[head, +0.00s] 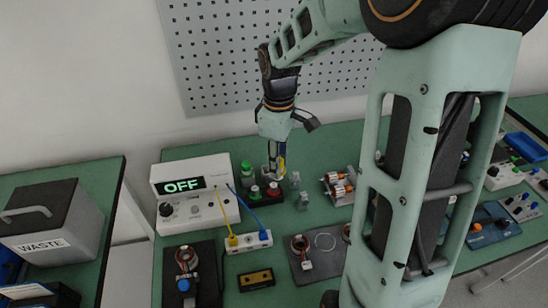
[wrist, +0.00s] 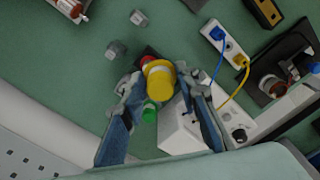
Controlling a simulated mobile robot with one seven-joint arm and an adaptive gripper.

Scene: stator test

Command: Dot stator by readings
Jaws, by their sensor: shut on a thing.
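My gripper (head: 275,160) points down over the rack area right of the white meter (head: 193,190), whose display reads OFF. It is shut on a yellow-topped marker (wrist: 158,75), seen between the fingers in the wrist view; little of it shows in the head view. A green-capped marker (head: 246,170) stands to the left, and a red-capped one (head: 274,188) is close by. A stator (head: 187,258) sits in a dark fixture with a blue knob at the front left.
Yellow and blue leads run from the meter to a white terminal block (head: 248,241). A black-and-yellow box (head: 257,280) lies in front. Small grey pieces (head: 295,180) stand right of my gripper. A grey WASTE bin (head: 55,220) is on the left table.

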